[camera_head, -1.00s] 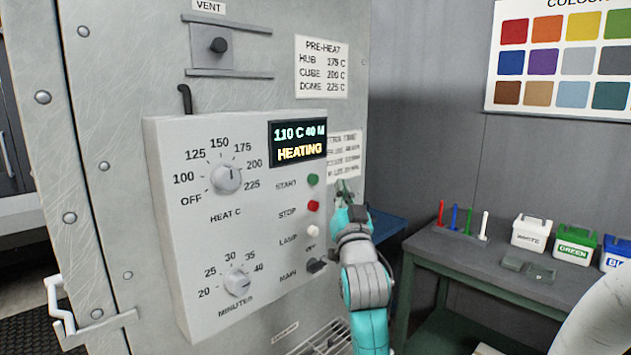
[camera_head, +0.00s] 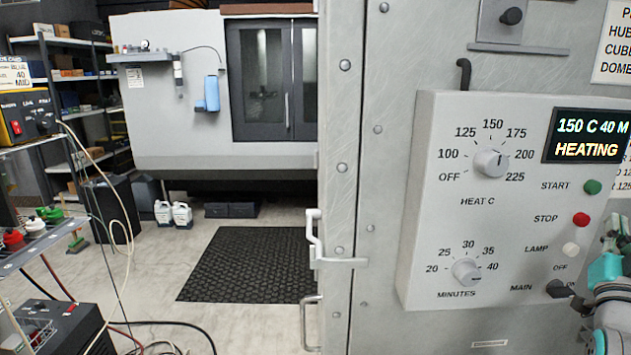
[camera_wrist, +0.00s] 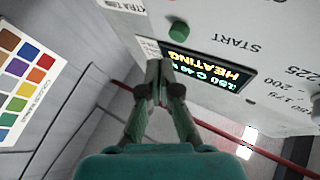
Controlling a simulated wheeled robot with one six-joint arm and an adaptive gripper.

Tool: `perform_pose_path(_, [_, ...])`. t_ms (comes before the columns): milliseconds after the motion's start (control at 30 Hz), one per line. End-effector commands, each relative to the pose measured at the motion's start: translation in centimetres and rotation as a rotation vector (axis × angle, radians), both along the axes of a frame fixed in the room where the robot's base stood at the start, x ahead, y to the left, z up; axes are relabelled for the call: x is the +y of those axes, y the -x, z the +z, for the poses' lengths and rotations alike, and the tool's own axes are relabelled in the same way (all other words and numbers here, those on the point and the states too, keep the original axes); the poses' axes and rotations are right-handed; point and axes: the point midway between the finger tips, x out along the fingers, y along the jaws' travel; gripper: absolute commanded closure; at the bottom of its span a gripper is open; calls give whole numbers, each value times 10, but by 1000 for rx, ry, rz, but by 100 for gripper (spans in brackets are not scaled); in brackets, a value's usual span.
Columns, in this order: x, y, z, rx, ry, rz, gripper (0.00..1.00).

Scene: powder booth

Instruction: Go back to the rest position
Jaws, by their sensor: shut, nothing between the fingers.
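My gripper (camera_wrist: 159,88) is shut and empty in the wrist view, its fingertips together in front of the oven's display (camera_wrist: 205,72) and close to the green START button (camera_wrist: 178,30). I cannot tell whether it touches the panel. In the head view my arm's teal end shows at the right edge, beside the control panel (camera_head: 435,200); the fingertips are not clear there. The display (camera_head: 588,136) reads 150 C 40 M, HEATING. The heat dial (camera_head: 491,163) and minutes dial (camera_head: 467,271) are on the panel, with START (camera_head: 593,187), STOP (camera_head: 581,219) and LAMP (camera_head: 571,249) buttons.
The oven's door handle (camera_head: 315,240) sticks out at its left edge. A black mat (camera_head: 250,264) lies on open floor. At the left are a bench with cables and a black box (camera_head: 60,330). A colour chart (camera_wrist: 22,80) hangs on the wall.

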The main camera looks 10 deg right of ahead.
Motion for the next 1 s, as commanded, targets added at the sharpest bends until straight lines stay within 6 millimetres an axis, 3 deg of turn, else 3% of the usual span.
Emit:
perform_pose_path(33, [12, -6, -22, 22, -13, 23, 100])
perform_pose_path(200, [57, -20, -91, 94, -39, 97, 100])
perform_pose_path(467, [133, -18, -185, 199, -71, 213, 100])
perform_pose_path(767, [223, 14, -274, 322, -97, 346, 100])
perform_pose_path(1000, [288, 61, -328, 420, -113, 450, 100])
